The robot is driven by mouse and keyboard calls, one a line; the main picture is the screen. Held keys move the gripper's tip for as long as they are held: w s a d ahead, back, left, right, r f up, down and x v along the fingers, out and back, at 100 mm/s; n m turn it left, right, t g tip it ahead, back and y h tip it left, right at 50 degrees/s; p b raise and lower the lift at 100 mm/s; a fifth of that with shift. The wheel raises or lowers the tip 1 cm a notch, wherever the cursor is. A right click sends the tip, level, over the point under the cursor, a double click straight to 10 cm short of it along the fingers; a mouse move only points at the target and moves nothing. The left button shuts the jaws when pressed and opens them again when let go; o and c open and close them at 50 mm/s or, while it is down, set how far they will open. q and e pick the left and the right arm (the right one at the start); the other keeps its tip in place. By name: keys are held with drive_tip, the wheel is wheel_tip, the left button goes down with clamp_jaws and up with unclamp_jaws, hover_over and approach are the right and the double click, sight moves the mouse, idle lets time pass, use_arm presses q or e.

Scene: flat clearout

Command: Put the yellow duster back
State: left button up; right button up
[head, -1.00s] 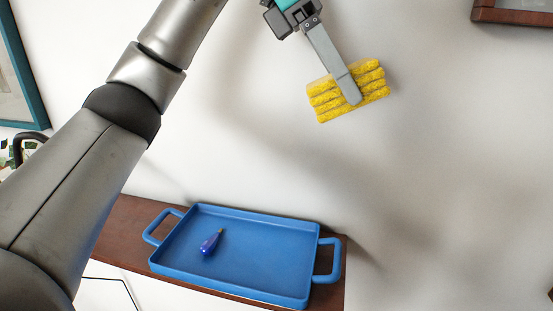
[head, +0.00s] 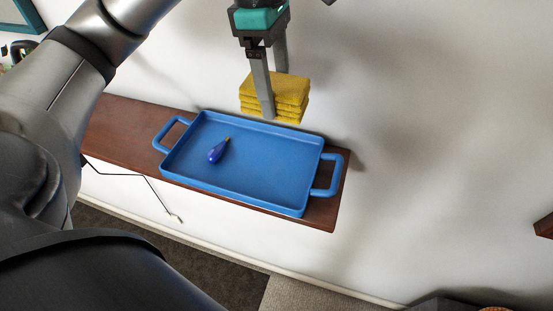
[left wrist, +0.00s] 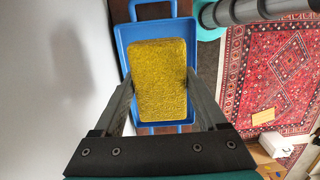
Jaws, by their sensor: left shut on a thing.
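The yellow duster (head: 287,88) is a folded, layered block held between the fingers of my left gripper (head: 268,100). It hangs above the back edge of the blue tray (head: 193,180), apart from it as far as I can tell. In the left wrist view the duster (left wrist: 158,78) sits between both fingers, with the tray (left wrist: 124,38) below and behind it. The duster hides much of the tray's floor in that view. My right gripper is not in view.
The tray stands on a brown wooden shelf (head: 117,122) against the white wall. A small blue bottle-shaped object (head: 217,152) lies in its left part; the rest of its floor looks clear. A red patterned rug (left wrist: 285,70) lies on the floor to the right in the left wrist view.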

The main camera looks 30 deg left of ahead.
sight(278, 172)
use_arm(q)
wheel_tip(278, 172, down, 17)
drive_tip(key=shift+r, duration=0.2)
idle(0.3)
drive_tip(key=o, duration=1.1)
drive_tip(key=r, duration=0.4)
drive_tip(key=a+r, duration=0.1)
drive_tip(key=r, duration=0.3)
drive_tip(key=r+b, duration=0.1)
drive_tip(key=r, duration=0.3)
drive_tip(key=shift+s+a, duration=0.15)
drive_tip(key=shift+a, duration=0.1)
